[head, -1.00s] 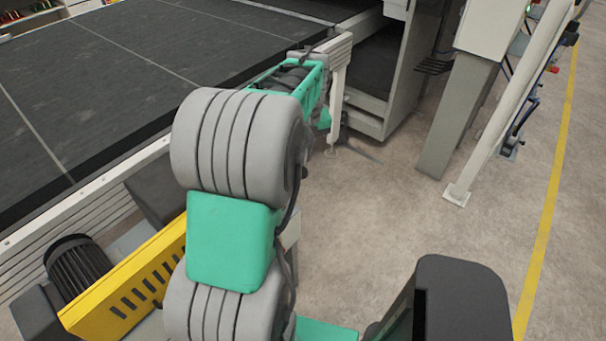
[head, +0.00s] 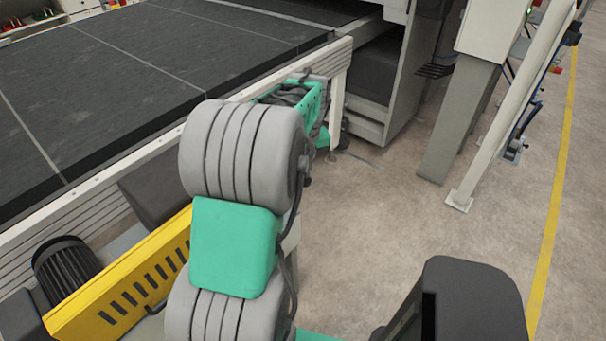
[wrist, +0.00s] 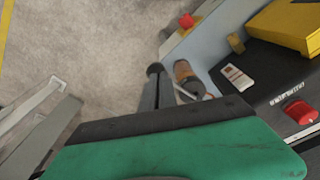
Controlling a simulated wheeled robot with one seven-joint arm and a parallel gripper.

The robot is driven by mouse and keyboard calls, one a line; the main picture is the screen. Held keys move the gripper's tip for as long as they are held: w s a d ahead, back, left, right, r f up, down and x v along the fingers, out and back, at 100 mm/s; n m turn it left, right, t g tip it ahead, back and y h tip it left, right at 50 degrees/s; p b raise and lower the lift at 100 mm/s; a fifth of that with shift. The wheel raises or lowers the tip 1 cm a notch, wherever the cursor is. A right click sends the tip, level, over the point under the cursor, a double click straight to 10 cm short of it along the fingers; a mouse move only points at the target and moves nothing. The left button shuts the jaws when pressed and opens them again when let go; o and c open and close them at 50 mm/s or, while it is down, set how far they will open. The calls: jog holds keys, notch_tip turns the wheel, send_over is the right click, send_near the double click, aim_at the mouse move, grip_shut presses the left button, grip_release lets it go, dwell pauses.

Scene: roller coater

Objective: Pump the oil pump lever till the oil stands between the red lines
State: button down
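In the wrist view, a small brown-orange cylinder (wrist: 184,70), which may be the oil pump's reservoir, stands by a grey-blue panel. A thin pale rod (wrist: 190,94) shows at its lower end and may be the lever. The oil level and its red lines cannot be made out. My gripper (wrist: 154,84) shows as dark finger parts beyond my green and black wrist edge, just left of the cylinder. I cannot see whether it touches anything or how far the fingers are apart. In the head view my own arm hides the gripper and the pump.
A yellow guard (head: 125,280) and a dark ribbed motor (head: 66,268) lie left of my arm. The dark machine bed (head: 110,90) is beyond. A grey post (head: 450,130) stands right. A red knob (wrist: 187,20) is near the cylinder. Open floor (head: 370,220) lies right of my arm.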

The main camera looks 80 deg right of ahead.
notch_tip(320, 180, down, 3)
jog(key=shift+w+f+b, duration=0.1)
jog(key=shift+b, duration=0.55)
jog(key=shift+s+a+r, duration=0.35)
jog(key=shift+s+a, duration=0.1)
jog(key=shift+a, duration=0.2)
jog(key=shift+s+a+r, duration=0.3)
jog(key=shift+s+a, duration=0.15)
jog(key=shift+a, duration=0.2)
jog(key=shift+d+r, duration=0.1)
jog(key=shift+r, duration=0.25)
notch_tip(320, 180, up, 7)
send_over(308, 181)
jog(key=a, duration=0.3)
jog(key=shift+s+d, duration=0.2)
jog(key=shift+s, duration=0.25)
